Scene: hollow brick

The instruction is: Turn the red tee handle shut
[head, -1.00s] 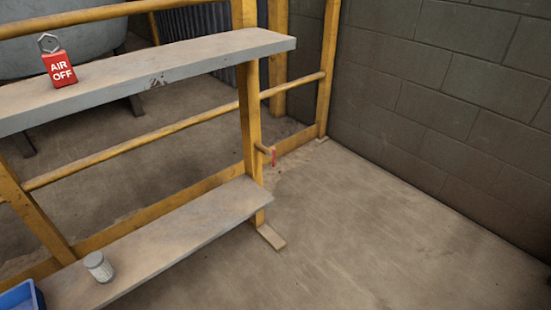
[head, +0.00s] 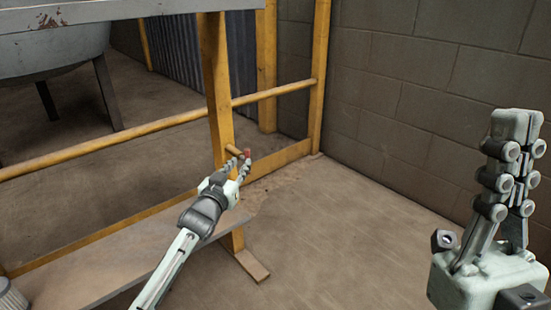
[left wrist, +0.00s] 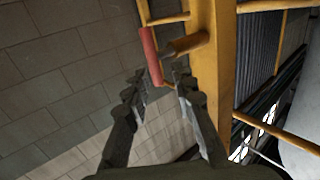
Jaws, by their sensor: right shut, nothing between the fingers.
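The red tee handle (head: 247,154) sticks out from the yellow post at the end of a short yellow stem (head: 234,151). In the left wrist view the handle is a red bar (left wrist: 150,53), with the stem (left wrist: 187,44) joining it from the right. My left gripper (head: 239,165) is at the handle in the head view. In the left wrist view its fingers (left wrist: 157,80) are apart, with the bar's lower end between or just beyond the tips; contact cannot be told. My right gripper (head: 518,125) is shut and empty, pointing up at the right.
The yellow post (head: 215,80) and rail (head: 110,146) stand beside the handle. A grey upper shelf (head: 130,9) and lower shelf (head: 120,262) run to the left. A block wall (head: 400,95) is behind on the right. The floor (head: 340,230) between is clear.

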